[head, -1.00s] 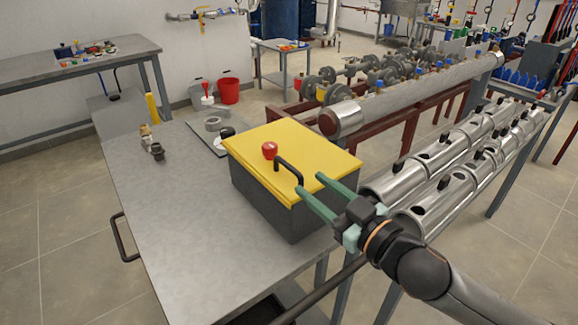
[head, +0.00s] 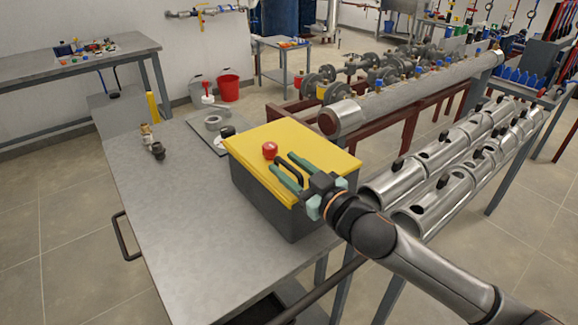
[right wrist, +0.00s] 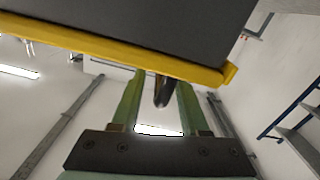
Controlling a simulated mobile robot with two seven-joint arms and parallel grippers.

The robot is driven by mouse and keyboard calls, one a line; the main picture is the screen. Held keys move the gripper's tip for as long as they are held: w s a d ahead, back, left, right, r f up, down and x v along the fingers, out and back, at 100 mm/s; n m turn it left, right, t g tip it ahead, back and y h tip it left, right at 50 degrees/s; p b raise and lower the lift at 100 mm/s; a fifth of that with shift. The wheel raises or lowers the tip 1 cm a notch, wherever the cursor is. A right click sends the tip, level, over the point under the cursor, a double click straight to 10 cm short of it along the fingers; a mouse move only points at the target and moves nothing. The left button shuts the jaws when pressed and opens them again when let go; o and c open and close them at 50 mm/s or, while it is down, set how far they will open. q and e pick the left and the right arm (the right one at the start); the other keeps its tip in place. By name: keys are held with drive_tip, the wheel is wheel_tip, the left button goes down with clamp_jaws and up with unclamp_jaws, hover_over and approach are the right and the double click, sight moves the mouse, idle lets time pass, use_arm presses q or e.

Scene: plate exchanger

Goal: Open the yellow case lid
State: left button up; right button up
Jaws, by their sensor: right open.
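The case (head: 270,207) is a dark grey box on the metal table, with a flat yellow lid (head: 315,147) lying shut on it. A black handle (head: 287,166) and a red knob (head: 270,150) stand on the lid. My right gripper (head: 282,167) is open at the handle, its green fingers on either side of it. In the right wrist view the handle (right wrist: 162,90) shows as a dark bar between the open fingers, near the yellow lid edge (right wrist: 120,50). I cannot tell whether a finger touches it. My left gripper is not in view.
The metal table (head: 190,230) is mostly bare in front and left of the case. Steel pipes (head: 455,165) run close on the right.

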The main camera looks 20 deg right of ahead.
clamp_jaws()
idle(1.3)
